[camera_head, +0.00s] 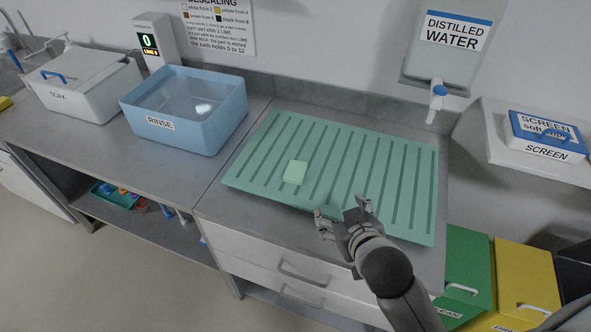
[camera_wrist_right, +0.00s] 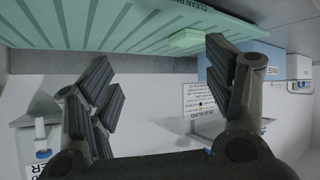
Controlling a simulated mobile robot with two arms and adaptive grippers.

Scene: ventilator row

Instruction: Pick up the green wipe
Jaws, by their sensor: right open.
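The green wipe (camera_head: 295,172) is a small pale green square. It lies flat on the ribbed green drying mat (camera_head: 400,160), left of the mat's middle. In the right wrist view the wipe (camera_wrist_right: 185,42) shows as a pale green piece on the mat, near one fingertip. My right gripper (camera_head: 343,212) is open and empty, at the front edge of the mat, to the right of and nearer than the wipe. Its spread fingers also show in the right wrist view (camera_wrist_right: 160,85). My left gripper is not in view.
A blue RINSE basin (camera_head: 190,135) stands left of the mat, with a white SOAK box (camera_head: 85,90) beyond it. A distilled water tap (camera_head: 437,100) hangs over the mat's back right. A SCREEN box (camera_head: 545,140) sits on a shelf at right. Green and yellow bins (camera_head: 525,280) stand below.

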